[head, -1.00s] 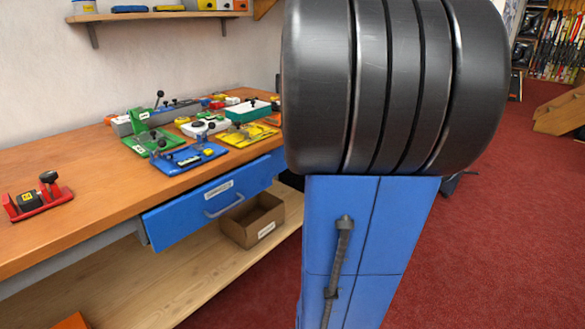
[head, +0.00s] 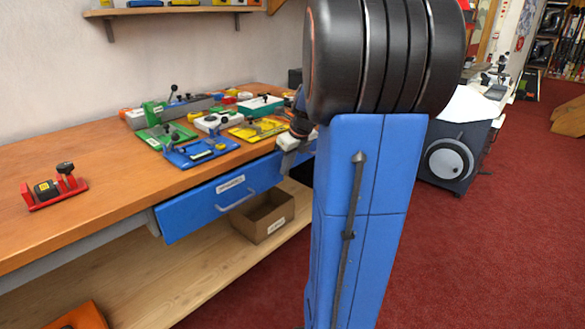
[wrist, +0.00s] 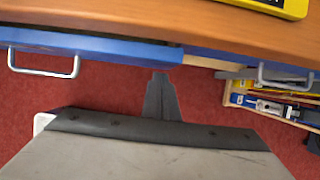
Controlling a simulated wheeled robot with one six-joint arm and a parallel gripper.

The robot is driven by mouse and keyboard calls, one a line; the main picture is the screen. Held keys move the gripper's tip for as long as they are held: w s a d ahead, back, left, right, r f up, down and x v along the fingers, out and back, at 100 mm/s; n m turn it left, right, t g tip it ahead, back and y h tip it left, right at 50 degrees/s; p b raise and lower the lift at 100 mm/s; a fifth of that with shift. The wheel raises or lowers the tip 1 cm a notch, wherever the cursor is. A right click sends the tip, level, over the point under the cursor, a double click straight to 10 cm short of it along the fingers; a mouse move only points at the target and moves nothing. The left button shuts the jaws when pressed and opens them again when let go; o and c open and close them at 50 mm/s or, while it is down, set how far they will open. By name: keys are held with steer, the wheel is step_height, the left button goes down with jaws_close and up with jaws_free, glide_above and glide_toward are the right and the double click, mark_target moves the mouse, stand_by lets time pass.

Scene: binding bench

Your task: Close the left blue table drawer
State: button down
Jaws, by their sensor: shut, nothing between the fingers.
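The left blue drawer (head: 205,213) stands pulled out under the bench top in the head view, with a pale label and a bar handle (head: 236,200). My arm hides its right end. In the wrist view the drawer front (wrist: 120,50) and its handle (wrist: 43,62) run along the upper left. My gripper (wrist: 161,78) is shut and empty. Its tips are at the right part of that drawer front, close to its edge; I cannot tell whether they touch it.
A second drawer handle (wrist: 285,78) is at the right in the wrist view, above a bin of tools (wrist: 270,106). A cardboard box (head: 263,217) sits on the lower shelf (head: 160,285). Coloured fixtures (head: 200,150) crowd the bench top (head: 110,170). Red floor is open at the right.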

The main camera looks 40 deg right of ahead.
mark_target(276, 160)
steer(key=shift+w, duration=0.3)
steer(key=shift+w, duration=0.1)
steer(key=w, duration=0.4)
steer(key=shift+a, duration=0.1)
steer(key=shift+r, duration=0.15)
steer(key=shift+w, duration=0.1)
